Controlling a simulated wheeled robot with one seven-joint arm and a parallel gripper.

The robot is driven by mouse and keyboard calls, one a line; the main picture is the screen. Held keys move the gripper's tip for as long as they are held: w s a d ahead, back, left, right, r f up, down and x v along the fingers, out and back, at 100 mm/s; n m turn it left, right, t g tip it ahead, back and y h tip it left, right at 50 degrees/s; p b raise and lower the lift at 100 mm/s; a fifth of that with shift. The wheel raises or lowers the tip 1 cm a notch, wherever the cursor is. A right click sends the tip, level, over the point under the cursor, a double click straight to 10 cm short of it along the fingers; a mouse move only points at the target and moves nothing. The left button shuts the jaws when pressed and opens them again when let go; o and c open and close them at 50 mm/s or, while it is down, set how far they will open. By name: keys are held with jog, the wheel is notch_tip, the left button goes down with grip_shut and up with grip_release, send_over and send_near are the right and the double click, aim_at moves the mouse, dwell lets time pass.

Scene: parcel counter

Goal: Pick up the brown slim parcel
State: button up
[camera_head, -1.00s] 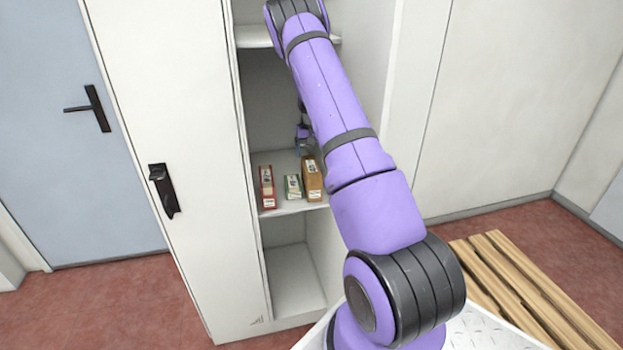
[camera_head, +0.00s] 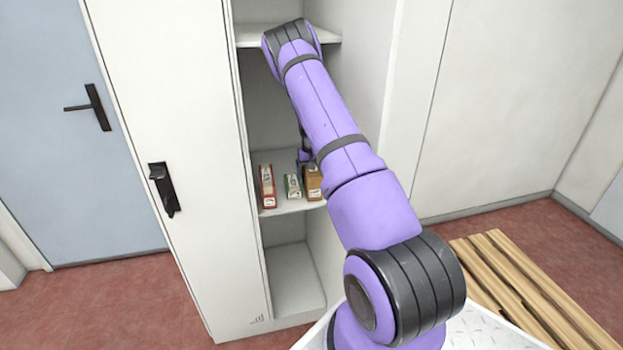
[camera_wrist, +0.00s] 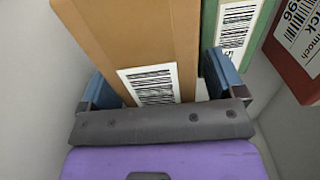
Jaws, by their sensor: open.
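The brown slim parcel (camera_head: 313,186) stands upright on the cabinet's middle shelf, at the right end of a row and partly hidden by my arm. In the wrist view the brown parcel (camera_wrist: 140,35) fills the space between the blue fingers of my gripper (camera_wrist: 160,82). One finger is on each side of it. The jaws are open, with a visible gap on the finger side nearer the green parcel. A white barcode label faces the palm. In the head view my gripper is mostly hidden behind the arm.
A green parcel (camera_head: 292,186) stands close beside the brown one, right by one finger in the wrist view (camera_wrist: 232,40). A red parcel (camera_head: 267,187) stands farther along. The cabinet wall is close on the brown parcel's other side. The shelf above (camera_head: 255,38) is near my arm.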

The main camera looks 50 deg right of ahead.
jog(key=c, duration=1.2)
jog(key=shift+r, duration=0.1)
